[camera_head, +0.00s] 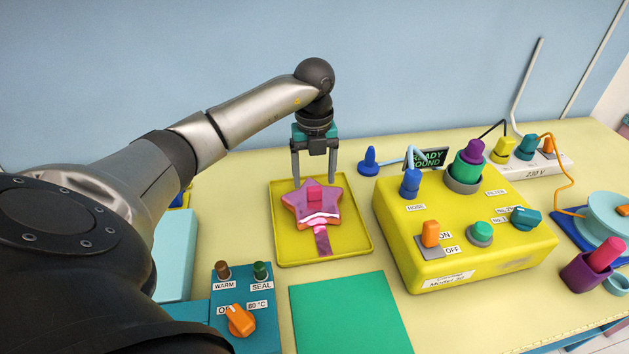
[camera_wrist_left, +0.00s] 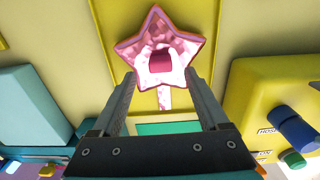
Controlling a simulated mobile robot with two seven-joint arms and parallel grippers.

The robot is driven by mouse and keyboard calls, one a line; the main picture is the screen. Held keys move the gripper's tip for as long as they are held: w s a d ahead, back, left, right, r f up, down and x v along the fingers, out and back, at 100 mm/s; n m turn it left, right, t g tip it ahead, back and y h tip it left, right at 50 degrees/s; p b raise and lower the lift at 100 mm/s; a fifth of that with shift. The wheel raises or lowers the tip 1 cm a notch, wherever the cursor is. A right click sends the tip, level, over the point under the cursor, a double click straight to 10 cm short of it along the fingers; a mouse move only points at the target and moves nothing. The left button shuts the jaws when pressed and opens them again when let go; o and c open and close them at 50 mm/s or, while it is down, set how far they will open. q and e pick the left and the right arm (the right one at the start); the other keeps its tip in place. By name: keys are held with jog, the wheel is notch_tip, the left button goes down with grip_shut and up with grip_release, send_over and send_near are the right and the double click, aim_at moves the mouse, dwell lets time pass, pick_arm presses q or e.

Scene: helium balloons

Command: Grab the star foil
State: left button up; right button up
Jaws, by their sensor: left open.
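The star foil (camera_head: 326,203) is a shiny pink star with a raised pink block on its middle and a strip hanging from its lower side. It lies on a yellow tray (camera_head: 289,252). My left gripper (camera_head: 314,178) is open and empty, pointing down above the star's far part, its two fingers apart. In the left wrist view the star foil (camera_wrist_left: 181,73) shows beyond and between the open fingers (camera_wrist_left: 161,85). The fingers do not clearly touch it. My right gripper is in neither view.
A yellow machine (camera_head: 395,247) with knobs and a switch stands right of the tray. A teal control box (camera_head: 262,331) and a green mat (camera_head: 350,315) lie in front. A light blue block (camera_head: 174,255) stands to the left. A blue peg (camera_head: 370,163) stands behind right.

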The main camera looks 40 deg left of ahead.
aim_at(316, 206)
pick_arm(q)
notch_tip(316, 206, down, 3)
jog(key=shift+w+r, duration=0.1)
grip_shut()
dwell(0.6)
